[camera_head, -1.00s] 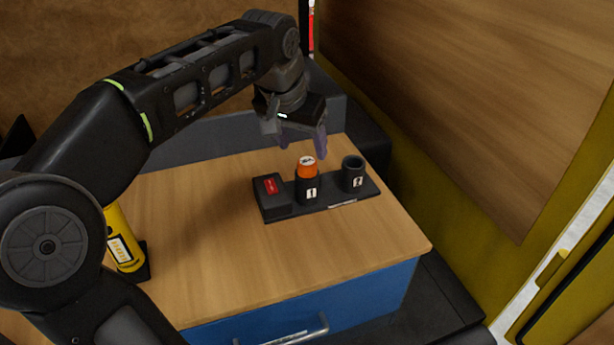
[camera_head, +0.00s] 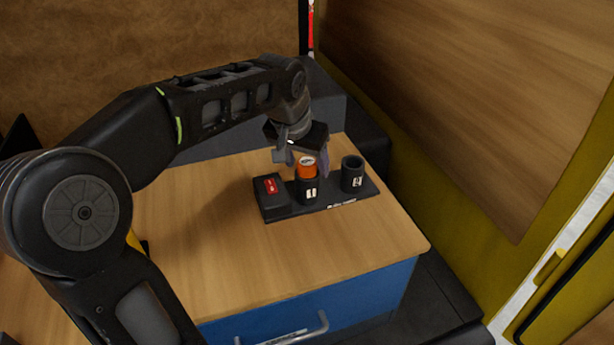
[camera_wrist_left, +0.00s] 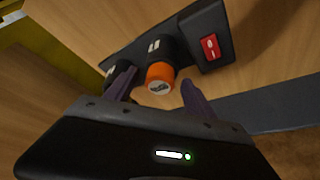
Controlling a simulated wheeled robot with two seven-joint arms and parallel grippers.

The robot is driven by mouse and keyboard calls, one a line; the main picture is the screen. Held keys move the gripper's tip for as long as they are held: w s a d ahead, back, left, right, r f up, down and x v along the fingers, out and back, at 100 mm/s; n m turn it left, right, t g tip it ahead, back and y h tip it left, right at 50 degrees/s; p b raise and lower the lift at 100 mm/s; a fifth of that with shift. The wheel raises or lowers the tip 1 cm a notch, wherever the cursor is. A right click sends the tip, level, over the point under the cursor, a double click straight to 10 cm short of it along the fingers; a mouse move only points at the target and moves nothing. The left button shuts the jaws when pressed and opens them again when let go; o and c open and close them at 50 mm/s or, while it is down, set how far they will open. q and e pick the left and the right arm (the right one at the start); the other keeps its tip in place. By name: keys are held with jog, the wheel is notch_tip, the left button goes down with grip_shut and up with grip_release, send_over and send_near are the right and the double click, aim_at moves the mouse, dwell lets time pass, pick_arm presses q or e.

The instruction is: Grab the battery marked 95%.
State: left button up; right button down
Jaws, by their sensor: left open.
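An orange battery (camera_head: 306,170) with a round white label on top stands upright in the slot marked 1 of a black charger (camera_head: 279,207). The label is too small to read. My left gripper (camera_head: 307,163) is open above the battery, with its purple fingers around the battery's top. In the left wrist view the orange battery (camera_wrist_left: 159,75) sits between the two open fingertips (camera_wrist_left: 157,86), with gaps showing. The slot marked 2 (camera_head: 352,175) looks empty. My right gripper is not in view.
The charger has a red switch (camera_head: 271,186) on its left. It stands on a wooden worktop (camera_head: 220,250) over a blue drawer (camera_head: 360,297) with a metal handle. A yellow object (camera_head: 134,240) at the left is mostly hidden behind my arm. Worktop in front is clear.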

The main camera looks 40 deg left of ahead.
pick_arm(q)
jog(key=shift+c, duration=0.5)
grip_shut()
dwell(0.5)
dwell(0.4)
